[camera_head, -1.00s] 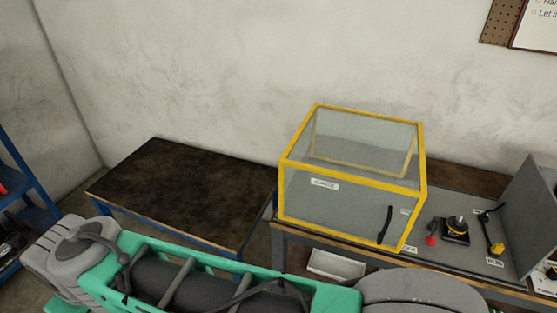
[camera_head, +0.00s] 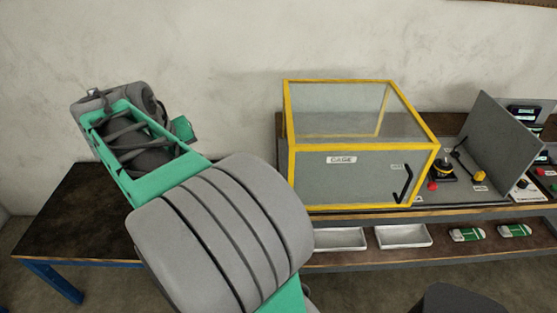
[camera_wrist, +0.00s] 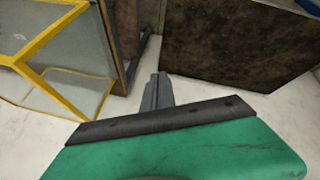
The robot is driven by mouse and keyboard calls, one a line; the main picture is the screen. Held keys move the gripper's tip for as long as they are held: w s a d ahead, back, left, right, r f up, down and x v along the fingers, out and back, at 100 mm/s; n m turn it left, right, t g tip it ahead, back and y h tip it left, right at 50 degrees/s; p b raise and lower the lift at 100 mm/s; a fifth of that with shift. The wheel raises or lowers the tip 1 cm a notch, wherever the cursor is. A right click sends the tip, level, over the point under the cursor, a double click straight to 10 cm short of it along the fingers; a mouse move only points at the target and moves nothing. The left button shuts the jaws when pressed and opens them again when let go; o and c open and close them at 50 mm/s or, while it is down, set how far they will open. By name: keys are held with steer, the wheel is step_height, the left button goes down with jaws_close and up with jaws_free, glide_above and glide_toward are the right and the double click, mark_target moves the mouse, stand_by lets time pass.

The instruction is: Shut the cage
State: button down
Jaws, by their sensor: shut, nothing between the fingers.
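The cage (camera_head: 362,147) is a clear box with a yellow frame on the bench at right in the head view. Its front panel (camera_head: 345,182) carries a CAGE label and a black handle (camera_head: 403,184) near its right side. The panel looks in line with the front of the frame; I cannot tell whether it is fully shut. My gripper (camera_wrist: 157,92) shows in the wrist view, shut and empty, pointing away from the camera. The cage's yellow frame (camera_wrist: 42,42) is to its left, apart from it. The fingers are not visible in the head view.
A low dark table (camera_head: 75,215) stands left of the bench. Right of the cage are a black-and-yellow device (camera_head: 442,168), a red knob (camera_head: 433,186) and an upright grey panel (camera_head: 500,148). White trays (camera_head: 403,236) and green-white packs (camera_head: 467,234) lie on the lower shelf.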

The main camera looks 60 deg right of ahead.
steer(key=s+d+f+m+g, duration=0.2)
steer(key=s+d+f, duration=0.3)
steer(key=d, duration=0.5)
steer(key=s+d+f+m+g+h, duration=0.1)
steer(key=s+d+f, duration=0.4)
steer(key=s+d, duration=0.5)
steer(key=d+m+g, duration=0.1)
steer(key=m, duration=0.1)
steer(key=shift+s+d+m+g+b, duration=0.25)
steer(key=shift+m+g+b, duration=0.05)
steer(key=shift+g+b, duration=0.1)
steer(key=shift+a, duration=0.1)
